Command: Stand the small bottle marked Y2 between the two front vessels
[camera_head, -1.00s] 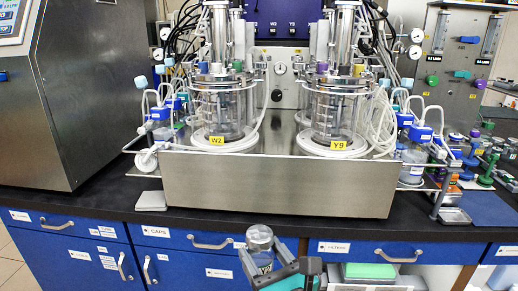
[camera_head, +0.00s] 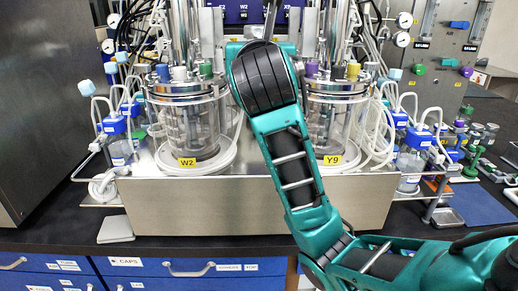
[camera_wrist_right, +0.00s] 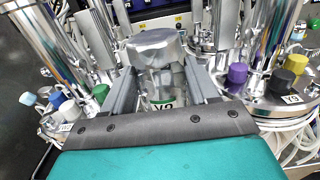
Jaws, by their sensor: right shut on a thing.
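A small clear bottle with a silver cap (camera_wrist_right: 153,48) is held upright between the fingers of my right gripper (camera_wrist_right: 160,85). The head view shows my right forearm raised between the front left vessel marked W2 (camera_head: 187,115) and the front right vessel marked Y9 (camera_head: 325,120); the wrist hides the bottle there. In the wrist view the bottle is in the gap between the two vessels' lids. I cannot tell whether its base touches anything. My left gripper is out of view.
The vessels stand on a steel platform (camera_head: 165,205) with a raised front. Tubing loops (camera_head: 375,135) lie right of Y9. Small blue-capped bottles (camera_head: 415,140) flank the platform. A large steel cabinet (camera_head: 40,90) stands at left.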

